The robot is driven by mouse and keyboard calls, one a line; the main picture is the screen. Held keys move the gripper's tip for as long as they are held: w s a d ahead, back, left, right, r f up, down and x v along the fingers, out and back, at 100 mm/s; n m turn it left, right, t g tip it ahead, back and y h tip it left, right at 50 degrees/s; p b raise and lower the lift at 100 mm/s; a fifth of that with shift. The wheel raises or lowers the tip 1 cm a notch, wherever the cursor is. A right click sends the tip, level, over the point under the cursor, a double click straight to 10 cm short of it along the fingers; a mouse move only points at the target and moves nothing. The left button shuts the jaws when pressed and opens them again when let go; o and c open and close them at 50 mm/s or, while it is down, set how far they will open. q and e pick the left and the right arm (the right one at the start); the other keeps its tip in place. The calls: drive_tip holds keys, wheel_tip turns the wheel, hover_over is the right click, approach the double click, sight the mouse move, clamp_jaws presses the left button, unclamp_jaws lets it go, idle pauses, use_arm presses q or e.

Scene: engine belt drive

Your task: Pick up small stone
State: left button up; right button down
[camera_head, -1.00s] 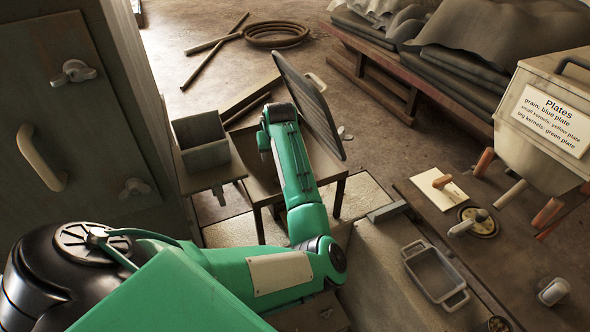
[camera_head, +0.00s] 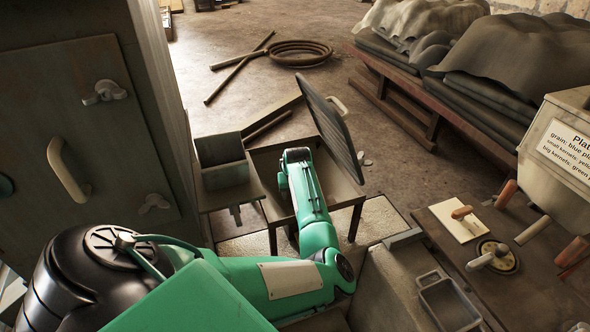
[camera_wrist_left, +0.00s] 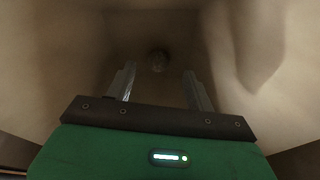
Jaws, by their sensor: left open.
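A small, dim, roundish lump (camera_wrist_left: 158,60), which looks like a small stone, lies inside a pale hollow in the left wrist view. It sits beyond the fingertips, roughly midway between them. My left gripper (camera_wrist_left: 160,82) is open and empty, and its two fingers point toward the lump without touching it. In the head view my green left arm reaches down into an open bin on legs (camera_head: 350,191), and its gripper is hidden inside. The stone cannot be seen in the head view. My right gripper is in neither view.
The bin's ribbed lid (camera_head: 331,126) stands tilted up beside my forearm. A small square box (camera_head: 222,163) is at its left. A grey cabinet (camera_head: 95,190) fills the left side.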

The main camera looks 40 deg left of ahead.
use_arm(q)
drive_tip(key=shift+x, duration=1.75)
drive_tip(key=shift+d, duration=0.1)
drive_tip(key=shift+c, duration=0.2)
drive_tip(key=c, duration=1)
